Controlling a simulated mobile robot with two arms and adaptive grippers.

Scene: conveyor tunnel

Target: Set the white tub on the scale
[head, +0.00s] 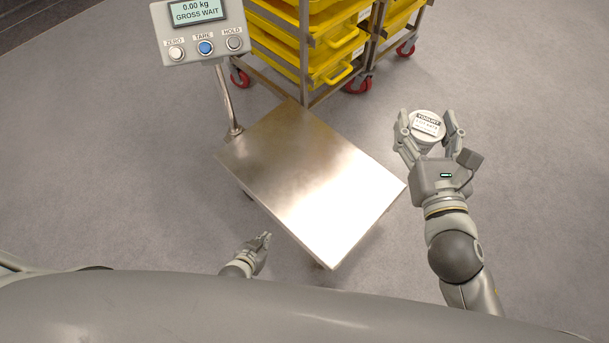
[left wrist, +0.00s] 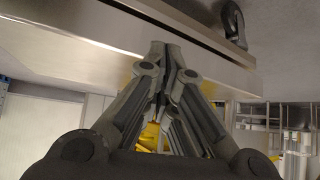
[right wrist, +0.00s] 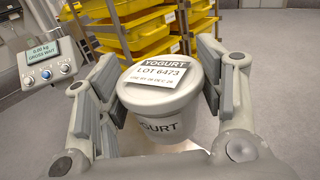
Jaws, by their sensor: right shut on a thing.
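The white tub (head: 427,124), labelled YOGURT, is held upright between the fingers of my right gripper (head: 428,134), to the right of the scale. In the right wrist view the tub (right wrist: 160,92) shows a LOT 6473 label on its lid, with both fingers against its sides. The scale's bare steel platform (head: 305,180) is empty, and its display (head: 196,12) reads 0.00 kg. My left gripper (head: 266,238) is near the platform's lower left edge. In the left wrist view its fingers (left wrist: 162,70) are together and empty, beside the platform's side.
A wheeled rack (head: 310,60) with yellow crates (head: 345,50) stands behind the scale. The scale's post (head: 228,100) rises at the platform's far left corner. Grey floor around the platform is clear on the right and left.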

